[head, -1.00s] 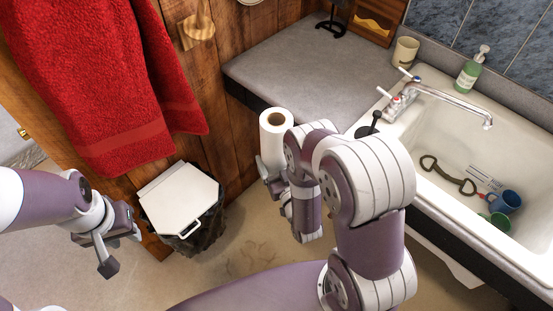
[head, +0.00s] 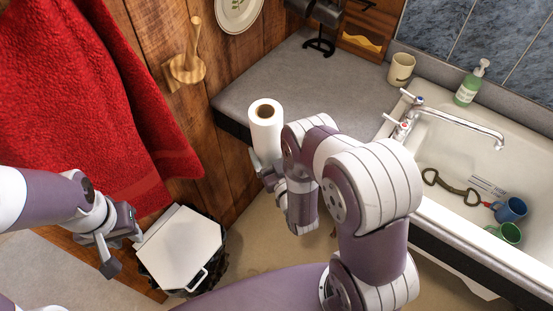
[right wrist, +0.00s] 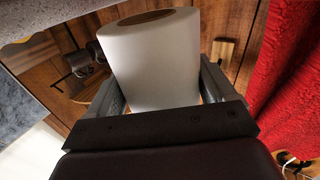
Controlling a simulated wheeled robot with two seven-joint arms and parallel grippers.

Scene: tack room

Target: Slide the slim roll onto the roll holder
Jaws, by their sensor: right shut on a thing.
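The slim roll (head: 265,132) is white with a brown core and stands nearly upright, its open end up. My right gripper (head: 267,173) is shut on its lower part; in the right wrist view the roll (right wrist: 152,62) sits between the two fingers. The wooden roll holder (head: 186,66), a round plate with an upright peg, is on the plank wall, up and left of the roll and apart from it. A wooden piece, probably the holder (right wrist: 222,50), shows right of the roll in the right wrist view. My left gripper (head: 123,252) is open and empty at the lower left.
A red towel (head: 85,110) hangs left of the holder. A white-lidded bin (head: 182,248) stands below. The grey counter (head: 330,95) lies behind the roll, with a black stand (head: 320,45) and a cup (head: 401,69). The sink (head: 450,155) is at the right.

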